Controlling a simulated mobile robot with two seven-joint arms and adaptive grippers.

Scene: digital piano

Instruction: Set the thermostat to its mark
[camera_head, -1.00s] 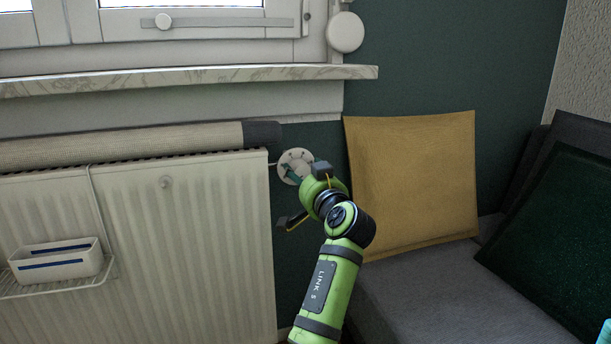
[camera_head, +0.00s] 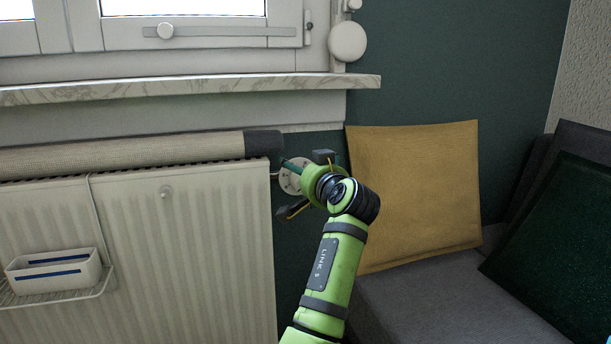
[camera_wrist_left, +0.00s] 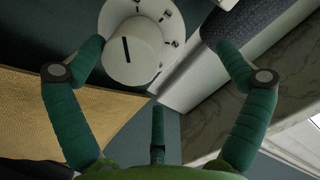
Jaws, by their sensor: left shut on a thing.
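The thermostat (camera_head: 290,181) is a round white dial on the wall at the right end of the radiator, partly hidden by my left gripper. In the left wrist view its white knob (camera_wrist_left: 140,58) carries a short dark line, and the plate behind has dark marks. My left gripper (camera_head: 290,184) is at the thermostat, with its green fingers around the knob and shut on it. In the left wrist view one finger overlaps the knob's left edge; the right finger appears apart from it. The fingertip contacts are not fully clear. My right gripper is not in view.
The white radiator (camera_head: 215,235) stands left of the thermostat, under a marble window sill (camera_head: 200,90). A yellow cushion (camera_head: 415,195) on the grey sofa (camera_head: 425,300) is close to the right of my left arm. A white basket (camera_head: 52,271) hangs on the radiator.

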